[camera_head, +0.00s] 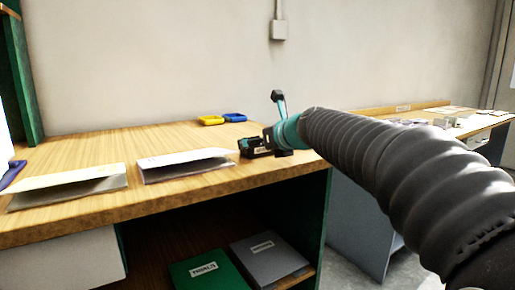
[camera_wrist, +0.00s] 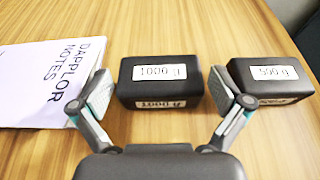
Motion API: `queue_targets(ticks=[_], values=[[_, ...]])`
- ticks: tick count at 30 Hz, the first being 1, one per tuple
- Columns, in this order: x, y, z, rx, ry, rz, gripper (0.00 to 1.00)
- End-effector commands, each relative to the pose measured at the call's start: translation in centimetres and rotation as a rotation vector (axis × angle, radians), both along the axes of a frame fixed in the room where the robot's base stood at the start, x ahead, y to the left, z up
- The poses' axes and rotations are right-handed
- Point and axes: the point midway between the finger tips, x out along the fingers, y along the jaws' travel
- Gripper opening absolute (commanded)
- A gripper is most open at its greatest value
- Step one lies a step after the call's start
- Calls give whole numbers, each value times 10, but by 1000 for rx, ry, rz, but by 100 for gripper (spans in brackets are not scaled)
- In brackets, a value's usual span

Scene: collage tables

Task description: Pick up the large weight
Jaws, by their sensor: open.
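The large weight is a black block labelled "1000 g" (camera_wrist: 160,88), lying on the wooden table in the wrist view. My gripper (camera_wrist: 161,84) is open, with one finger at the left of this block and the other at its right. A gap shows on each side, and the fingers are not closed on it. A smaller black block labelled "500 g" (camera_wrist: 266,82) lies just right of the right finger. In the head view, my gripper (camera_head: 277,128) is low over the table's right end, beside dark blocks that are partly hidden.
Two booklets, a yellow item (camera_head: 211,120) and a blue item (camera_head: 235,117) lie on the wooden table (camera_head: 100,150). Green and grey binders sit on the shelf below. Another table stands at the right.

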Motion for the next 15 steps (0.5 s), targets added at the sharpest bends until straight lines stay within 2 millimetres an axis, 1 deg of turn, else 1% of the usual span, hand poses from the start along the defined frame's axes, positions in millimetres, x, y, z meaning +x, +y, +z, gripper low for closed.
queue_targets(ticks=[3, 11, 14, 15], values=[[8, 5, -4, -1, 1, 0, 100], [10, 6, -4, 0, 0, -1, 100], [9, 6, -4, 0, 0, 0, 78], [9, 6, -4, 0, 0, 0, 68]])
